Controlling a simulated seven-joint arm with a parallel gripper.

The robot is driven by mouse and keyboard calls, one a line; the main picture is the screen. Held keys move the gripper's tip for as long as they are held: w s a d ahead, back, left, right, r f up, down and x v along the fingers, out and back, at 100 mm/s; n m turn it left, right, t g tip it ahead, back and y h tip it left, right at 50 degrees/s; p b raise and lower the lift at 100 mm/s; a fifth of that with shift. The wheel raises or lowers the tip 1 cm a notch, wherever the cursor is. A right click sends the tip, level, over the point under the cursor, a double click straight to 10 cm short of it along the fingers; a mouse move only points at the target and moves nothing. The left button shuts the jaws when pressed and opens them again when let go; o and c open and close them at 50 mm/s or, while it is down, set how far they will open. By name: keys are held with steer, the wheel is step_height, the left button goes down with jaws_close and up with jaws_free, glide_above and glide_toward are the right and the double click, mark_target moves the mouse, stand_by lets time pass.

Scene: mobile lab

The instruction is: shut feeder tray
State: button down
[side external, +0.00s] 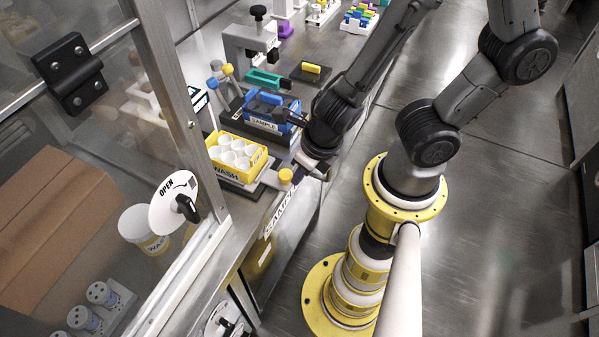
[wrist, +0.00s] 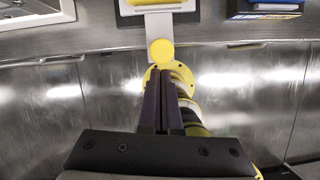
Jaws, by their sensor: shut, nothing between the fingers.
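The feeder tray shows a grey front tab (side external: 269,180) with a round yellow knob (side external: 285,176) at its end. A yellow box marked WASH (side external: 215,158), holding several white cups, sits on the tray's dark base. The knob also shows in the wrist view (wrist: 161,51), at the end of the pale tab (wrist: 158,24). My gripper (side external: 303,174) is shut and empty, just to the right of the knob in the side view. In the wrist view its fingertips (wrist: 159,72) point at the knob, very close to it. I cannot tell whether they touch.
A blue SAMPLE box (side external: 266,111) stands behind the WASH box on the bench. A glass door (side external: 85,120) with a white OPEN disc (side external: 172,203) is at the left. Further back are a grey device (side external: 247,44) and small racks (side external: 360,18). The floor at the right is clear.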

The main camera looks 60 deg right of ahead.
mark_target(228, 150)
steer(key=shift+w, duration=0.1)
stand_by(0.3)
steer(key=w, duration=1.7)
steer(key=shift+w, duration=0.1)
steer(key=shift+w+r, duration=0.1)
